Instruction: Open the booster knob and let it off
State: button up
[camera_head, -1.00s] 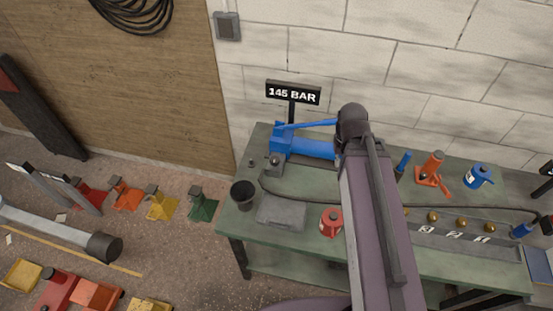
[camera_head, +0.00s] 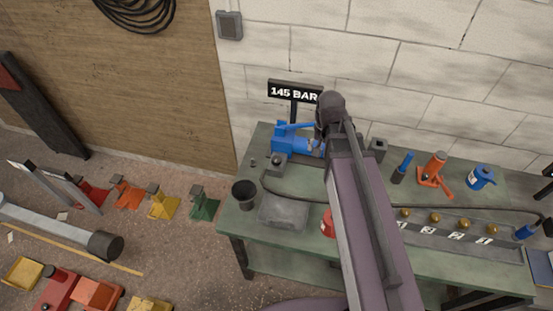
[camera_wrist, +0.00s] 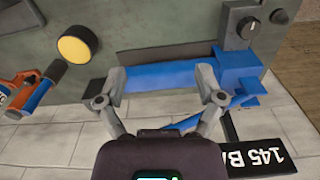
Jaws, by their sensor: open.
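The blue pump (camera_head: 283,139) stands at the back left of the green bench, with a blue lever above its body. It also shows upside down in the wrist view (camera_wrist: 238,68). A dark round knob on a grey block (camera_head: 276,161) sits at the pump's near left end. In the wrist view this knob (camera_wrist: 248,27) is at upper right, with a light pointer mark. My gripper (camera_wrist: 162,76) is open and empty, its fingers spread across the blue pump body and apart from the knob. In the head view my arm hides part of the pump and most of the gripper.
A "145 BAR" sign (camera_head: 294,92) stands behind the pump, close to the wall. A black cup (camera_head: 244,193) and grey tray (camera_head: 283,212) are at front left. A red item (camera_head: 327,223) is partly behind my arm. An orange jack (camera_head: 434,170) stands right.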

aim_at(276, 159)
jog(key=w+a+m, duration=0.3)
jog(key=a, duration=0.4)
jog(key=w+a+m, duration=0.3)
jog(key=w+a, duration=0.1)
jog(key=a, duration=0.3)
jog(key=shift+w+a+f+m+b, duration=0.15)
jog(key=shift+a+f+m+b, duration=0.2)
jog(key=shift+f+m, duration=0.05)
jog(key=shift+f, duration=0.15)
notch_tip(276, 159, down, 14)
jog(key=b, duration=1.3)
jog(key=shift+r+b, duration=0.25)
jog(key=shift+b, duration=0.15)
jog(key=shift+c, duration=0.2)
jog(key=c, duration=1.1)
